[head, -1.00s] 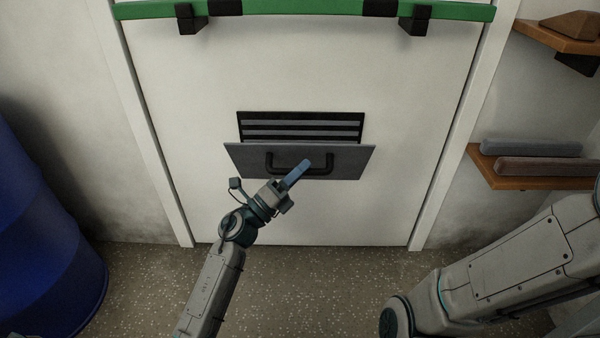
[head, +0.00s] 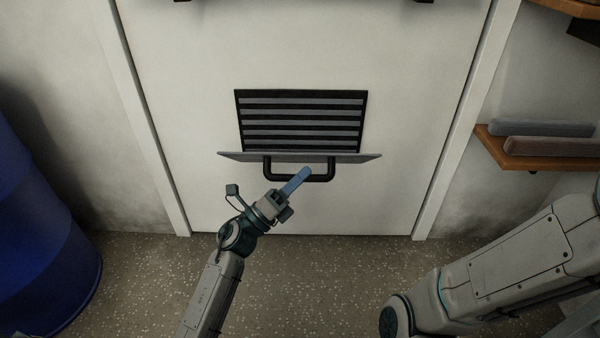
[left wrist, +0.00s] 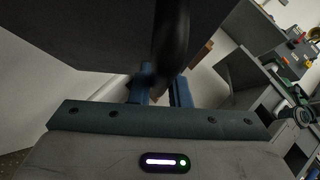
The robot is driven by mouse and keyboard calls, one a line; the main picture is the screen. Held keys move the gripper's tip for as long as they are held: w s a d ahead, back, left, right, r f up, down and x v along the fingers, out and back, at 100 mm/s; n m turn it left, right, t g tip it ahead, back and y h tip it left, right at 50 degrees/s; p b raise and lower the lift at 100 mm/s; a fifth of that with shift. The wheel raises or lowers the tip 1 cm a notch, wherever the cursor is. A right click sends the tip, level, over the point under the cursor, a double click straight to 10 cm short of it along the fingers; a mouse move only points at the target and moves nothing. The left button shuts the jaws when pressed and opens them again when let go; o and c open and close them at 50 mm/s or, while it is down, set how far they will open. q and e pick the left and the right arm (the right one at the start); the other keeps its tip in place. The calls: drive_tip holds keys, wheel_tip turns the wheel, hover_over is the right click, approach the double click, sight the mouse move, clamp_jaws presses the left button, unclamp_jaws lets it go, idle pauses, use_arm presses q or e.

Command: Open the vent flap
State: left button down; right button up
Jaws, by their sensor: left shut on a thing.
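The vent flap (head: 235,156) is a grey panel hinged at the bottom of a black slatted vent (head: 300,120) in a white door. It is swung down and stands out from the door, seen nearly edge-on, with the slats exposed. Its black bar handle (head: 328,174) is on the side facing me. My left gripper (head: 301,176), with blue fingers, is shut on the handle. In the left wrist view the dark handle (left wrist: 170,45) passes by the blue fingers (left wrist: 160,90), and the flap (left wrist: 100,25) fills the upper left. My right gripper is out of view.
A blue barrel (head: 40,235) stands at the left by the wall. A wooden shelf (head: 530,160) with two long rolls juts from the right wall. The speckled floor (head: 310,275) before the door is clear.

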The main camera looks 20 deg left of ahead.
use_arm(q)
drive_tip(key=shift+s+f, duration=0.1)
drive_tip(key=shift+f, duration=0.05)
idle(0.3)
drive_tip(key=c, duration=1.4)
unclamp_jaws()
drive_tip(key=shift+o, duration=0.2)
drive_tip(key=p+v, duration=0.1)
drive_tip(key=v, duration=1)
